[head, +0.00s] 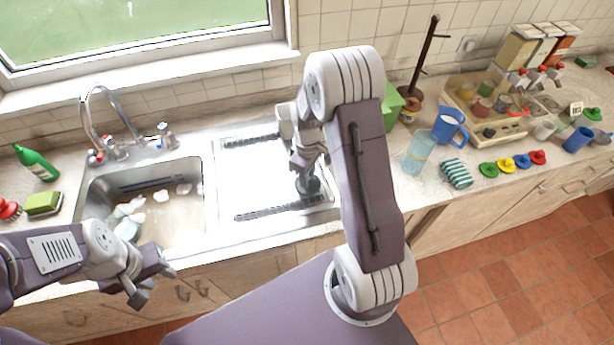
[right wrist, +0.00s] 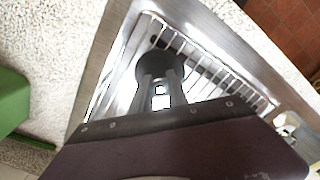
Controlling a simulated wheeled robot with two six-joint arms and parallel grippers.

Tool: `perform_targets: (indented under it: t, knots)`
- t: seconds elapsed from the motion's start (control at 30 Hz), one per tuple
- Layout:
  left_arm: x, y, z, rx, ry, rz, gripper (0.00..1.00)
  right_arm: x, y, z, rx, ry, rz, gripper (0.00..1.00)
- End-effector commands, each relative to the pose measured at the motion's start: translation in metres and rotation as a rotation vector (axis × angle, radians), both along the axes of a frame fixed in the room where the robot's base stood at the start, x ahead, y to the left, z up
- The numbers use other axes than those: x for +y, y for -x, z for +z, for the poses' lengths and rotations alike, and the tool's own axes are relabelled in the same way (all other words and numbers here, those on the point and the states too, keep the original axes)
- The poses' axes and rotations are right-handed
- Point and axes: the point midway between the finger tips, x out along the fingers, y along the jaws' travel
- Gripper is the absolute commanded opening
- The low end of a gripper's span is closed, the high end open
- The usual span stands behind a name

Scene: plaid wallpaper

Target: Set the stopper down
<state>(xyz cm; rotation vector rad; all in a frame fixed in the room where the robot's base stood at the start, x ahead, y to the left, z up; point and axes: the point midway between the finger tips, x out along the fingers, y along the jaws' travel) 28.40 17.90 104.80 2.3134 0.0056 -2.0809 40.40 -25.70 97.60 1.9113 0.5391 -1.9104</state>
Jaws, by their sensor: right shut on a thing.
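The stopper (head: 309,187) is a dark, round piece over the ribbed metal drainboard (head: 262,180) beside the sink. In the right wrist view the stopper (right wrist: 158,66) shows at the fingertips, with the drainboard's ribs (right wrist: 215,70) behind it. My right gripper (head: 308,172) is shut on the stopper and points down; it also shows in the right wrist view (right wrist: 160,82). I cannot tell whether the stopper touches the drainboard. My left gripper (head: 153,277) is open and empty in front of the sink.
The sink basin (head: 180,215) left of the drainboard holds pale dishes and water. A faucet (head: 105,125) stands behind it. A green box (head: 392,108), a clear tumbler (head: 416,155), a blue pitcher (head: 449,126) and a striped cloth (head: 456,173) are to the right. Most of the drainboard is clear.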

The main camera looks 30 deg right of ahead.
Motion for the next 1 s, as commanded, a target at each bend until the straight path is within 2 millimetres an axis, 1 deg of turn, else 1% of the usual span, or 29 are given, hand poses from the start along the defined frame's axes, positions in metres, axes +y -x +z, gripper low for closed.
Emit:
perform_targets:
  t: [0.07, 0.27, 0.4, 0.43, 0.47, 0.5, 0.77, 0.8, 0.87, 0.97, 1.0]
  knots:
    - [0.0, 0.0, 0.001, 0.0, 0.0, 0.0, 0.36, 0.0, 0.0, -0.005, 0.0, 0.0, 0.0, 0.0]
    - [0.0, 0.0, 0.001, 0.0, 0.0, 0.0, 0.36, 0.0, 0.0, -0.005, -0.001, 0.0, 0.0, 0.0]
    - [0.0, 0.0, -0.003, 0.0, 0.0, 0.0, 0.36, 0.0, 0.0, -0.01, -0.001, 0.0, 0.0, 0.0]
    - [0.0, 0.0, -0.002, 0.0, 0.0, 0.0, 0.36, 0.0, 0.0, -0.009, -0.001, 0.0, 0.0, 0.22]
    - [0.0, 0.0, -0.002, 0.0, 0.0, 0.0, 0.36, 0.0, 0.0, -0.009, -0.001, 0.0, 0.0, 0.31]
    - [0.0, 0.0, -0.002, 0.0, 0.0, 0.0, 0.36, 0.0, 0.0, -0.008, -0.001, 0.0, 0.0, 0.41]
    - [0.0, 0.0, 0.0, 0.0, 0.0, 0.0, 0.36, 0.0, 0.0, -0.006, -0.003, 0.001, 0.0, 0.41]
    - [0.0, 0.0, 0.003, 0.0, 0.0, 0.0, 0.36, 0.0, 0.0, -0.001, -0.003, 0.001, 0.0, 0.41]
    - [0.0, 0.0, 0.001, 0.0, 0.0, 0.0, 0.36, 0.0, -0.002, 0.006, -0.008, 0.001, 0.0, 0.41]
    - [0.0, 0.0, 0.0, 0.0, 0.0, 0.0, 0.36, -0.001, -0.002, 0.03, -0.01, 0.002, 0.0, 0.41]
    - [0.0, 0.0, 0.0, 0.0, 0.0, 0.0, 0.36, -0.001, -0.002, 0.041, -0.011, 0.003, 0.0, 0.41]
